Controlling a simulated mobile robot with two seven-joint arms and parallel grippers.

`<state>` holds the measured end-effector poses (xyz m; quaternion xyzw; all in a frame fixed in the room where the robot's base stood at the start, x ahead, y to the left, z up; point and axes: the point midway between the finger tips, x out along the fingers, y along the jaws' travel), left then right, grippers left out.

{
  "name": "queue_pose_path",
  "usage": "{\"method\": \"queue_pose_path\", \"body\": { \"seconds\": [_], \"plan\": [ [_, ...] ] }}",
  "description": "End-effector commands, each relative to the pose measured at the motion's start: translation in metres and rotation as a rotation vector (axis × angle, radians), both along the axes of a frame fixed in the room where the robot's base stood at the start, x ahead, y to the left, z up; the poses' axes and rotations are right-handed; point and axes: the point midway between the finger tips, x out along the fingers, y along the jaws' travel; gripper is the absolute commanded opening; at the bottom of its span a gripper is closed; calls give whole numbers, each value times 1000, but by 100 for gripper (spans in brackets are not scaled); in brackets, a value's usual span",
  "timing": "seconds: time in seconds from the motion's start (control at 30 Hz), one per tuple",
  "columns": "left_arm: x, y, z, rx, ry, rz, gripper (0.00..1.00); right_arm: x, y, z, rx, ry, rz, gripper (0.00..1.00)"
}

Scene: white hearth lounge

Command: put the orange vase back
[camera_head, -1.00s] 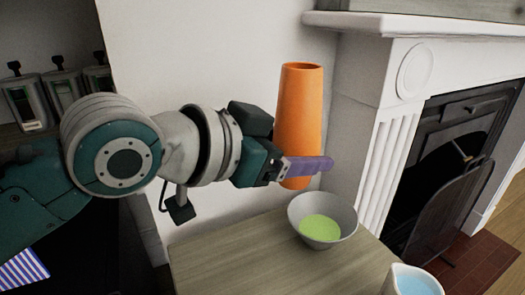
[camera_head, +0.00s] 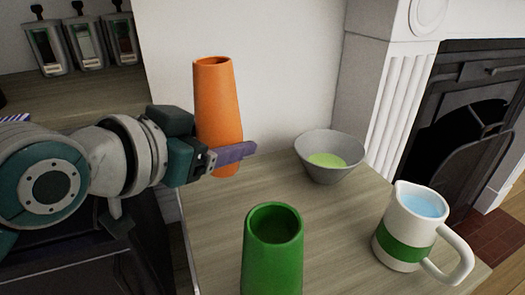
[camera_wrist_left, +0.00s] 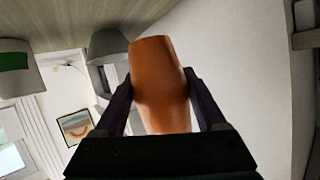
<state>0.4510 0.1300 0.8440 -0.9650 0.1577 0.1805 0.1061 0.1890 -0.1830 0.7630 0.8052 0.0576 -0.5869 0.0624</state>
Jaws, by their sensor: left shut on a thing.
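The orange vase (camera_head: 217,98) is upright in my left gripper (camera_head: 230,156), which comes in from the left and is shut on its lower part. In the left wrist view the vase (camera_wrist_left: 160,85) sits between both fingers of the left gripper (camera_wrist_left: 163,100). In the head view the vase's base shows just below the fingers, over the left part of the wooden tabletop (camera_head: 217,236). I cannot tell whether it touches the top. My right gripper does not show.
A green vase (camera_head: 272,255) stands at the front of the tabletop. A grey bowl (camera_head: 328,160) with green contents stands at the back. A white jug (camera_head: 408,225) with a green band and blue liquid stands at the right. Several canisters (camera_head: 85,42) stand at the back left. Wood between vase and bowl is bare.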

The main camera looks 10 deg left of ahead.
Motion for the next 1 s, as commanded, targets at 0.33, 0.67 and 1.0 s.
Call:
{"method": "queue_pose_path", "body": {
  "seconds": [0.33, 0.67, 1.0],
  "plan": [
    [0, 0, -41, -1, -3, 0, 0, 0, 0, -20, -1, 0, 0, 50],
    [0, -1, -74, -2, -5, -1, 0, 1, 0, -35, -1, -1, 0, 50],
    [0, 0, -77, 0, -2, -1, 80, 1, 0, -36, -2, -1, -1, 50]
  ]
}}
